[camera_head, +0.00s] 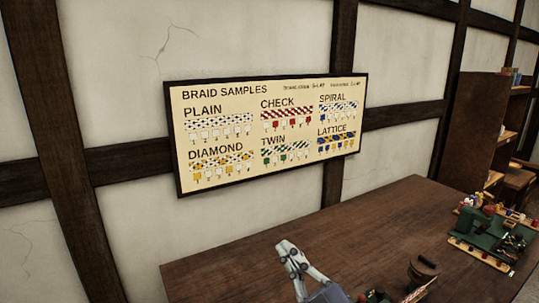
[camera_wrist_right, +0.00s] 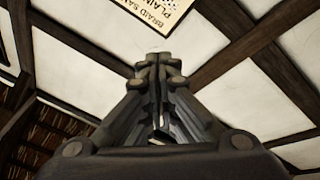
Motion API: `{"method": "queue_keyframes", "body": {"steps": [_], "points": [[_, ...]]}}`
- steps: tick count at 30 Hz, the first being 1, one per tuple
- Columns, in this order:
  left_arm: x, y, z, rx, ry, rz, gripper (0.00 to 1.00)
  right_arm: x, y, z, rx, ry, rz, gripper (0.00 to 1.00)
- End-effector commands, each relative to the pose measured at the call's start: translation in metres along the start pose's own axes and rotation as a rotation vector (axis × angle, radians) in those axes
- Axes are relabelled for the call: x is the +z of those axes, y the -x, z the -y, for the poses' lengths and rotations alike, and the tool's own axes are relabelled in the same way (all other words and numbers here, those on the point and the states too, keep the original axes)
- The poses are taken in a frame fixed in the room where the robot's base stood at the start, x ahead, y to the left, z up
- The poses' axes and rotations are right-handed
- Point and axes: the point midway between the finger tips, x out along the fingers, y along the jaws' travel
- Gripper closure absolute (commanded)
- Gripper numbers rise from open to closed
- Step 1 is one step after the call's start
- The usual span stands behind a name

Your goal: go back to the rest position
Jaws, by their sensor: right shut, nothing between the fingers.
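My right gripper (camera_head: 289,252) shows at the bottom middle of the head view, raised in front of the wooden table (camera_head: 235,270). Its fingers point up and away, towards the wall. In the right wrist view the fingers of the right gripper (camera_wrist_right: 158,62) meet at their tips with nothing between them. That view looks up past the fingers at the wall and beams. My left gripper is in neither view.
A braid samples board (camera_head: 250,132) hangs on the timbered wall. A green machine (camera_head: 492,233) stands at the table's right. A dark wooden spool (camera_head: 423,270) and small items are right of my gripper. Shelves (camera_head: 495,130) stand at the far right. The table's left part is bare.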

Motion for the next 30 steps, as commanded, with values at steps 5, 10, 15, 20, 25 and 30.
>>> {"method": "queue_keyframes", "body": {"steps": [5,10,15,20,25,30], "points": [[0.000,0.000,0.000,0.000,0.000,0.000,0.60,0.078,0.058,-0.015,0.146,-0.180,0.384,1.00],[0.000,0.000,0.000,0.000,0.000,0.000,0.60,0.142,0.144,0.003,0.181,-0.331,0.777,1.00],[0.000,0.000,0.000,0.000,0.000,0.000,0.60,0.173,0.245,0.045,0.117,-0.468,1.150,1.00],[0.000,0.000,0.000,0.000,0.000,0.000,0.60,0.170,0.323,0.082,0.014,-0.566,1.405,1.00],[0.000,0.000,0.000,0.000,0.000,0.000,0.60,0.149,0.389,0.113,-0.112,-0.651,1.609,1.00],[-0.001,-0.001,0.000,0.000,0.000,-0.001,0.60,0.160,0.416,0.139,-0.176,-0.680,1.692,1.00]]}}
